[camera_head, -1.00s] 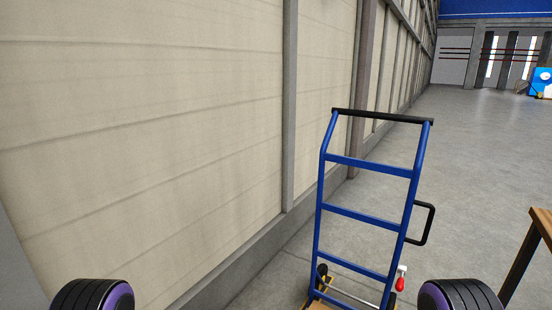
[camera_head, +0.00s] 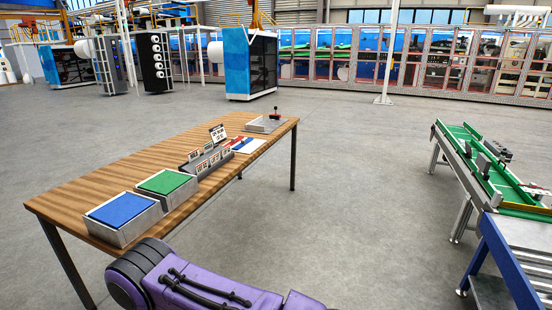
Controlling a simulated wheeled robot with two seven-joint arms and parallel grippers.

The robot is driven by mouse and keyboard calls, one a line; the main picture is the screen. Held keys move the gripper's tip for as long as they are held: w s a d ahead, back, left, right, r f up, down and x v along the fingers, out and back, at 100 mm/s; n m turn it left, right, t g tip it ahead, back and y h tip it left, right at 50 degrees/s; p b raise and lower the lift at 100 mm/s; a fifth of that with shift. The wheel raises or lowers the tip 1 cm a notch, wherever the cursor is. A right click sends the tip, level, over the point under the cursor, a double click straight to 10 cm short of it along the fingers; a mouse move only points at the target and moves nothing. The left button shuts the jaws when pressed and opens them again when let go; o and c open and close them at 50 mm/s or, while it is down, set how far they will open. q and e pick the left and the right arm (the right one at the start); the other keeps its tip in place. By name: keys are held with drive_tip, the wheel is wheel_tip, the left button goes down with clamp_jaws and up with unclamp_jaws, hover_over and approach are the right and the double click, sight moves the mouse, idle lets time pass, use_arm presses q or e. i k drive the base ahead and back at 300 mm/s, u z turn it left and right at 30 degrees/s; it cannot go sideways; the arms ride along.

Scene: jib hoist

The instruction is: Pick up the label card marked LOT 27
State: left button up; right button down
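Several small white label cards (camera_head: 208,158) stand in a dark holder on the wooden table (camera_head: 110,185). A purple and black part of my own arm shows at the bottom, but neither gripper is in view.
A blue-topped tray (camera_head: 122,212) and a green-topped tray (camera_head: 165,184) stand at the table's near end. A green conveyor (camera_head: 490,170) stands at right. Open floor lies between.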

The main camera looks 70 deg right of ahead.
sight(215, 159)
drive_tip(key=z, duration=2.05)
drive_tip(key=k, duration=0.3)
drive_tip(key=z, duration=1.15)
drive_tip(key=i, duration=2.5)
drive_tip(key=u, duration=0.5)
drive_tip(key=i, duration=1.15)
drive_tip(key=u, duration=1.55)
drive_tip(key=i, duration=0.9)
drive_tip(key=u, duration=1)
drive_tip(key=i, duration=0.2)
drive_tip(key=u, duration=0.15)
